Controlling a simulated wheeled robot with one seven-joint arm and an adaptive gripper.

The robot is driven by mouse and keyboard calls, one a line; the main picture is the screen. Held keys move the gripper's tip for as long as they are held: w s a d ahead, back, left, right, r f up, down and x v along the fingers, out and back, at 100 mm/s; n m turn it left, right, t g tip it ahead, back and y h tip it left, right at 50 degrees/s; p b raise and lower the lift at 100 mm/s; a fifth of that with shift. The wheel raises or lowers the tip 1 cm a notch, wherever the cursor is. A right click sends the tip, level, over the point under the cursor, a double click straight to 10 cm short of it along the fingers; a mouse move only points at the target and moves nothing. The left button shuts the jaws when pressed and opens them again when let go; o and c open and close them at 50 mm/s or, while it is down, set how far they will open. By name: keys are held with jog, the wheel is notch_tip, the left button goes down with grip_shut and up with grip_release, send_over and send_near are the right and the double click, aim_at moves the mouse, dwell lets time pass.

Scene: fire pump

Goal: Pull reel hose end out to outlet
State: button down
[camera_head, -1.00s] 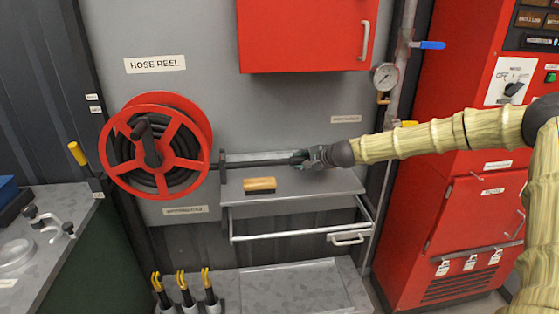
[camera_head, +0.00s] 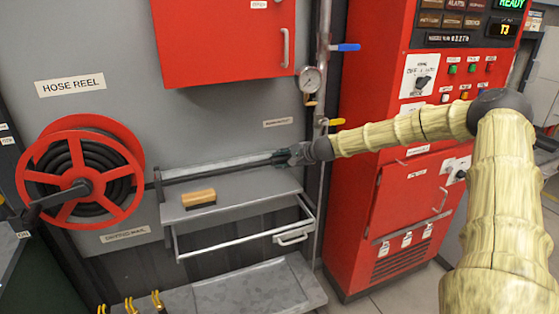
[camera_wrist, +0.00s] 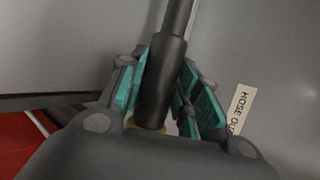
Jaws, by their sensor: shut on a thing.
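The red hose reel (camera_head: 128,160) is on the grey wall at the left, with black hose coiled inside. A straight run of black hose (camera_head: 220,171) leads from it through a dark guide above the shelf. My gripper (camera_head: 284,157) is shut on the hose end, left of the grey riser pipe (camera_head: 322,60). In the wrist view the thick black hose end (camera_wrist: 160,85) lies between the teal pads of my gripper (camera_wrist: 158,84), with a brass-coloured ring at its base. A label reading "HOSE OU…" (camera_wrist: 238,110) is beside it. I cannot make out the outlet opening.
A wooden-backed brush (camera_head: 199,198) rests on the shelf (camera_head: 244,184) below the hose. A red cabinet (camera_head: 225,40) hangs above; a red control cabinet (camera_head: 365,225) stands at the right.

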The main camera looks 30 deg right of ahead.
jog(key=shift+d+f, duration=0.15)
jog(key=shift+d, duration=0.05)
jog(key=c, duration=1.3)
grip_release()
jog(key=shift+s+d, duration=0.1)
jog(key=shift+d, duration=0.15)
